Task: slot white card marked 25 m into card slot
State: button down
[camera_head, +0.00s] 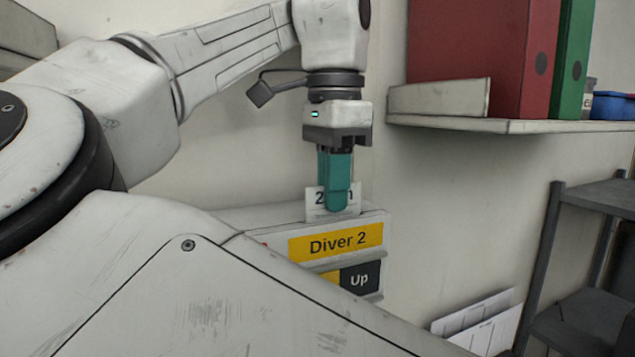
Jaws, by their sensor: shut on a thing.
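My gripper (337,195) points straight down with its teal fingers shut on the white card (316,205). The fingers cover the middle of the card's marking; a "2" and an "m" show at either side. The card is upright at the top edge of the panel (375,222) with the yellow "Diver 2" label (335,243). The card's lower edge meets the panel's top in this view. I cannot tell whether it is inside the card slot, which is hidden behind the card and panel front.
Below the label is a dark "Up" plate (360,280). A wall shelf (500,126) holds a red binder (525,60) and a green binder (571,60) at the upper right. A dark rack (545,270) stands at the right, near papers (475,320). My arm hides the panel's left part.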

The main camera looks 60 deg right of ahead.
jog(key=c, duration=1.2)
grip_release()
jog(key=shift+r, duration=3.7)
jog(key=shift+s+f, duration=0.1)
